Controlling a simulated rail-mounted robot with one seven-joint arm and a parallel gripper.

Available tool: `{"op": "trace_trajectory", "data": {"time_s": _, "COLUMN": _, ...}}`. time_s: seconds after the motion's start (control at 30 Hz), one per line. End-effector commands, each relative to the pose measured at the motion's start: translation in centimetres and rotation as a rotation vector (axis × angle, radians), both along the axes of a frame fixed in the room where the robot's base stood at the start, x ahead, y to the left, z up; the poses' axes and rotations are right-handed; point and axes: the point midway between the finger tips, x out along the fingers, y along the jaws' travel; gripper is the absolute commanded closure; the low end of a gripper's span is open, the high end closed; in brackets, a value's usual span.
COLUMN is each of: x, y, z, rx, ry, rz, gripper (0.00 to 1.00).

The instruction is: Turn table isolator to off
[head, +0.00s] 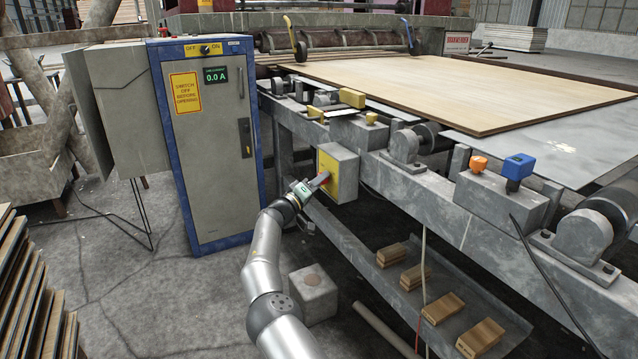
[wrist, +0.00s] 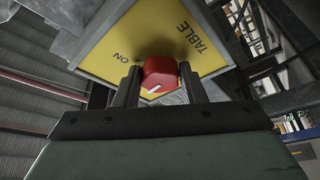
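The table isolator is a grey box (head: 347,172) with a yellow face plate on the side of the machine frame, at the centre of the head view. In the wrist view its yellow plate (wrist: 146,32) reads TABLE and ON, turned nearly upside down. The red knob (wrist: 160,72) has a white mark on its near face. My gripper (head: 319,181) is at the plate; in the wrist view its fingers (wrist: 160,88) flank the knob closely on both sides and appear shut on it. An OFF marking is not visible.
A blue-edged cabinet (head: 215,150) with its own OFF/ON switch (head: 205,49) stands left of my arm. Orange (head: 478,163) and blue (head: 518,168) controls sit on the frame at right. A low tray (head: 395,275) with wood blocks lies below; a concrete block (head: 313,293) stands beside my arm.

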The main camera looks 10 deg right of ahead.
Motion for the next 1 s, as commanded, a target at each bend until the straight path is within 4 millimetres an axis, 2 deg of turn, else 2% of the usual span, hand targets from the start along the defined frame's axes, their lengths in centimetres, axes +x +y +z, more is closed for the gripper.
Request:
{"op": "trace_trajectory", "data": {"time_s": 0.03, "x": -0.02, "y": 0.0, "z": 0.01, "rx": -0.001, "ry": -0.001, "rz": -0.001, "gripper": 0.8}}
{"op": "trace_trajectory", "data": {"time_s": 0.07, "x": -0.02, "y": 0.01, "z": 0.01, "rx": -0.001, "ry": -0.001, "rz": -0.001, "gripper": 0.86}}
{"op": "trace_trajectory", "data": {"time_s": 0.47, "x": -0.09, "y": 0.01, "z": 0.21, "rx": -0.019, "ry": 0.059, "rz": -0.001, "gripper": 0.86}}
{"op": "trace_trajectory", "data": {"time_s": 1.0, "x": -0.18, "y": -0.06, "z": 0.65, "rx": -0.148, "ry": 0.425, "rz": 0.0, "gripper": 0.86}}
